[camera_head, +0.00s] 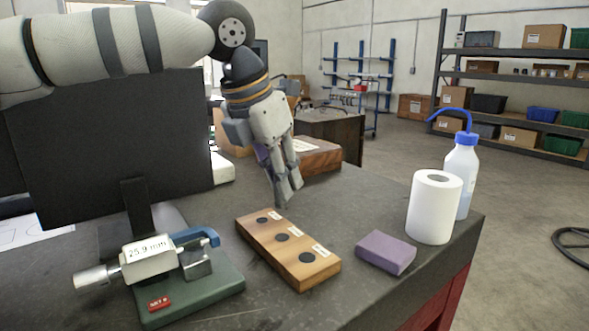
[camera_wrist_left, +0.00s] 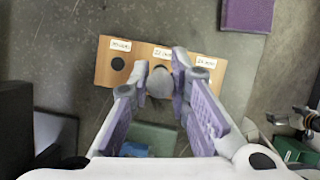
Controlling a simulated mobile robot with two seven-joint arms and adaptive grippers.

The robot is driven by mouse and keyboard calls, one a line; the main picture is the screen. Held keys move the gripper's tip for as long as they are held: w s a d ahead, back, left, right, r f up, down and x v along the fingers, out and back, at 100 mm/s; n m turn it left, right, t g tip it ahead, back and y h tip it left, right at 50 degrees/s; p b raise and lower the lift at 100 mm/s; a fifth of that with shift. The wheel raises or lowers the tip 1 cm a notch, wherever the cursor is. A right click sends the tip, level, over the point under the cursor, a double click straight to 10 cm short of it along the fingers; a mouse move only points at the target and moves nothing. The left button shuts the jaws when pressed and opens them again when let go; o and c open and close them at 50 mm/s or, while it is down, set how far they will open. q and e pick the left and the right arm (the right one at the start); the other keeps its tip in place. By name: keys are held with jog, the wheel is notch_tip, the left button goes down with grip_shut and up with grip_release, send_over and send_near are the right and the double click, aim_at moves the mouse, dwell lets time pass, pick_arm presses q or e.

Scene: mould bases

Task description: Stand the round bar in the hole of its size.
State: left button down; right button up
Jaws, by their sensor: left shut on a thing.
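My left gripper (camera_head: 286,192) comes down from above, behind the wooden block, with its fingers closed on the grey round bar. In the wrist view the bar's rounded end (camera_wrist_left: 160,83) shows between the two fingers, in front of the block's middle part. The bar appears held above the table, apart from the block. The wooden block (camera_head: 262,250) lies flat with three dark round holes and a white label beside each. In the wrist view the left hole (camera_wrist_left: 118,64) is clear; bar and fingers cover the others. The labels are too small to read surely. My right gripper is out of view.
A micrometer (camera_head: 150,258) on a green base, reading 25.9 mm, stands left of the block. A purple block (camera_head: 386,252), white paper roll (camera_head: 434,208) and wash bottle (camera_head: 462,170) stand to the right. A dark monitor (camera_head: 110,150) stands at left. A brown box (camera_head: 320,158) lies behind.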

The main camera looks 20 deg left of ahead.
aim_at(276, 207)
pick_arm(q)
jog(key=shift+f, duration=2.4)
jog(key=shift+f, duration=1.45)
jog(key=c, duration=1.4)
grip_release()
